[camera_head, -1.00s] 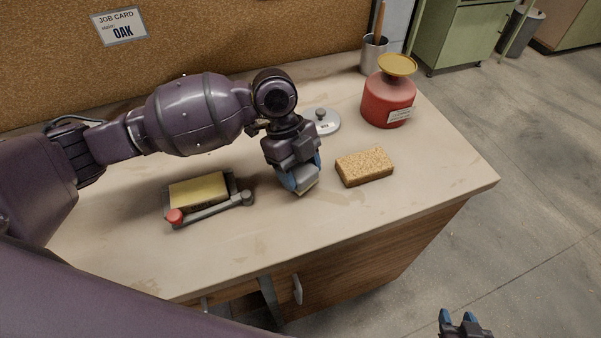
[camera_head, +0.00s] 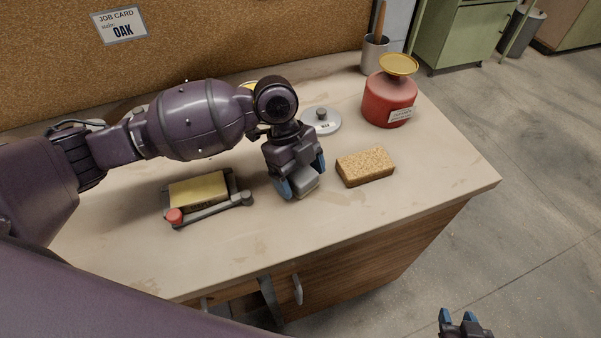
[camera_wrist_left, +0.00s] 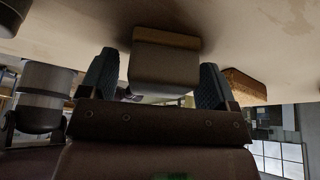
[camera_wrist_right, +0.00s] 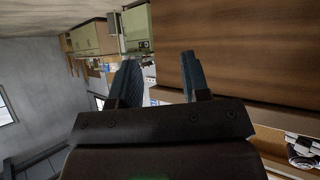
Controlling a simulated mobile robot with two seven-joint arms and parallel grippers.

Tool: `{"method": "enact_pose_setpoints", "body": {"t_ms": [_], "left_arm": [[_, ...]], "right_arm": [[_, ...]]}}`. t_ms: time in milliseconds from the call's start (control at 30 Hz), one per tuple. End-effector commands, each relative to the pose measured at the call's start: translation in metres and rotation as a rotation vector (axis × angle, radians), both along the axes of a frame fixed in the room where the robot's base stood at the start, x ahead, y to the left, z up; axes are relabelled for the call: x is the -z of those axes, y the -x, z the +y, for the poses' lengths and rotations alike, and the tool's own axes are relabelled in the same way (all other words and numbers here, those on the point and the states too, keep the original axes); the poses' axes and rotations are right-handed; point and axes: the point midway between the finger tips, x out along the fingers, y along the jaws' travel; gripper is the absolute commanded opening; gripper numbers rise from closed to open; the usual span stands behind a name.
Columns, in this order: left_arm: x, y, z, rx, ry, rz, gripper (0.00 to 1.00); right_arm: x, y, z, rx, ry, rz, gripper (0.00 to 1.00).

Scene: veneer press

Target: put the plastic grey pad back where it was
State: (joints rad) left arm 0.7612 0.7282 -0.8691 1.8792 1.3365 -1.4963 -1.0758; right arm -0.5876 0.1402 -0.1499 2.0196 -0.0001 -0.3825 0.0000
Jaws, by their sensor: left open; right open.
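A grey pad (camera_head: 303,185) with a tan layer rests on the bench between the fingers of my left gripper (camera_head: 302,177). In the left wrist view the pad (camera_wrist_left: 166,67) stands between the open fingers (camera_wrist_left: 158,84), its tan face towards the bench top, with a gap at each side. The gripper hides part of the pad in the head view. My right gripper (camera_head: 459,318) is open and empty, low at the right, beyond the bench's front edge; in its wrist view the open fingers (camera_wrist_right: 160,80) hold nothing.
A clamp-like frame (camera_head: 215,208) with a red knob holds a yellow-topped block (camera_head: 198,188) at left. A cork-like block (camera_head: 365,167) lies close at right. Behind are a grey knobbed disc (camera_head: 322,122), red can (camera_head: 388,100) and metal cup (camera_head: 374,56). The bench front is clear.

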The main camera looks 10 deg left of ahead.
Motion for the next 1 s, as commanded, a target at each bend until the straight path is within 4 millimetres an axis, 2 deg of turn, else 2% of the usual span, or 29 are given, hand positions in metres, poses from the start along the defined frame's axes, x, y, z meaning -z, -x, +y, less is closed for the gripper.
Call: {"method": "enact_pose_setpoints", "body": {"t_ms": [167,600,800,1000], "left_arm": [[-0.017,-0.004,0.005,-0.001,-0.001,-0.004,0.83],[-0.091,-0.021,0.031,0.000,0.000,-0.004,0.83],[-0.109,-0.025,0.037,0.001,0.000,-0.002,0.83],[-0.113,-0.026,0.039,0.001,0.001,-0.001,0.83]], "right_arm": [[-0.003,-0.001,0.000,0.000,0.000,-0.004,0.43],[-0.008,0.000,-0.002,0.000,0.002,-0.007,0.43],[-0.007,0.003,-0.003,0.000,0.005,-0.002,0.43],[-0.006,0.005,-0.003,0.001,0.004,0.004,0.43]]}}
